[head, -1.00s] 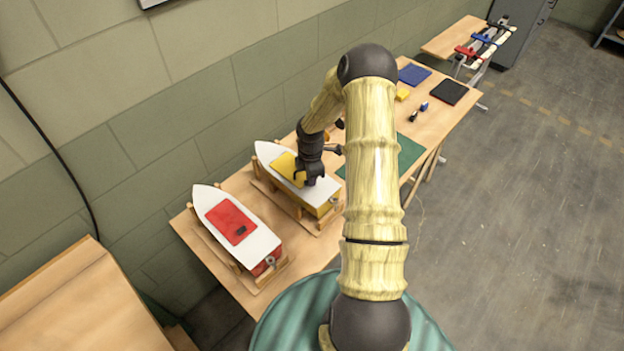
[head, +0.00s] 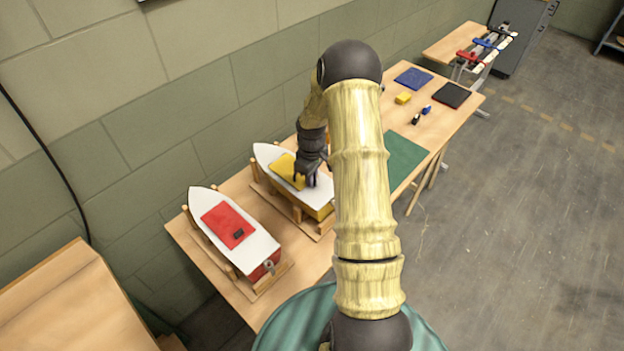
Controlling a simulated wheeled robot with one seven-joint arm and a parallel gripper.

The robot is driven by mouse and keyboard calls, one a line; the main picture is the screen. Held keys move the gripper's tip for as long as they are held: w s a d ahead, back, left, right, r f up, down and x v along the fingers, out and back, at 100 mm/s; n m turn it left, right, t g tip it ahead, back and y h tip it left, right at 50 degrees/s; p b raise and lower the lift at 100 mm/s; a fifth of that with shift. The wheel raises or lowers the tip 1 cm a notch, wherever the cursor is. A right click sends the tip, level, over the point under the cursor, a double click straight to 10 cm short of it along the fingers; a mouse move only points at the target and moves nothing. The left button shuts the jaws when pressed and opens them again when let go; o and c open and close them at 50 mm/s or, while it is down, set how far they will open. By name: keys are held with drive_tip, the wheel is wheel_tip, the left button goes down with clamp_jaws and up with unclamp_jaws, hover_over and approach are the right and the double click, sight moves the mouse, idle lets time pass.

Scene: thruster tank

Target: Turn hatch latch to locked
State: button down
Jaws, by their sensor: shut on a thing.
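A white boat with a yellow hatch (head: 283,166) and yellow stern sits in a wooden cradle on the workbench. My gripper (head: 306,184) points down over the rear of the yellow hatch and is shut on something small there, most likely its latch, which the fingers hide. A second white boat with a red hatch (head: 225,221) sits in a cradle nearer me. A small dark latch (head: 238,234) lies on the rear part of the red hatch, clear of my gripper.
The workbench (head: 205,262) runs along the block wall. Farther along it are a green mat (head: 405,158), a yellow block (head: 403,98), a blue mat (head: 413,78) and a black tray (head: 452,95). Open floor lies to the right.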

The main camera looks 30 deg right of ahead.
drive_tip(key=shift+w+m+b, duration=0.15)
drive_tip(key=shift+m+b, duration=0.15)
drive_tip(key=shift+m, duration=0.6)
drive_tip(key=shift+d+r, duration=0.1)
drive_tip(key=c, duration=1.5)
unclamp_jaws()
drive_tip(key=shift+w, duration=0.1)
drive_tip(key=shift+d, duration=0.1)
drive_tip(key=shift+d+r, duration=0.1)
drive_tip(key=shift+r, duration=0.3)
drive_tip(key=r+b, duration=0.1)
drive_tip(key=r, duration=0.4)
drive_tip(key=r+b, duration=0.1)
drive_tip(key=r, duration=0.5)
drive_tip(key=r+b, duration=0.1)
drive_tip(key=r, duration=0.4)
drive_tip(key=shift+a+r, duration=0.25)
